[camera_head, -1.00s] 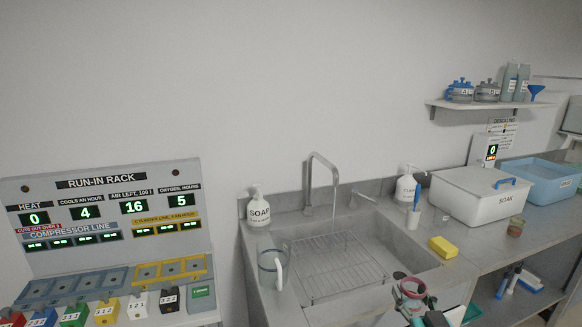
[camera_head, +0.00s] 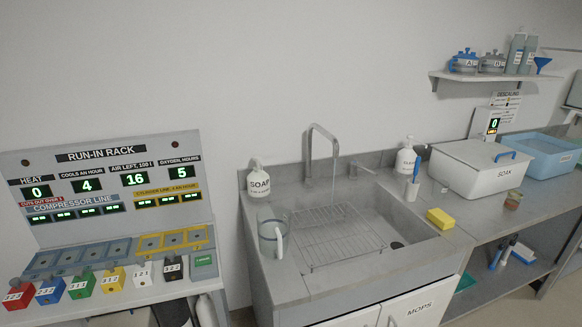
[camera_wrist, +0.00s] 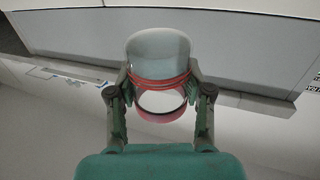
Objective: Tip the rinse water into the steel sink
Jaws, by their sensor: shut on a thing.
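My gripper (camera_wrist: 160,82) shows only in the wrist view. Its two fingers are shut on the sides of a pale, rounded vessel (camera_wrist: 158,47) with red bands around it and a pinkish ring (camera_wrist: 161,115) below them. Whether water is in the vessel cannot be seen. The steel sink (camera_head: 372,222) is in the middle of the head view, with a wire rack (camera_head: 335,250) in its basin and a dark drain at its right. Neither gripper nor vessel shows over the sink in the head view.
A tap (camera_head: 322,130) stands behind the sink with a thin stream below its spout. A yellow sponge (camera_head: 440,218), white SOAK box (camera_head: 484,174) and blue tub (camera_head: 545,150) are right.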

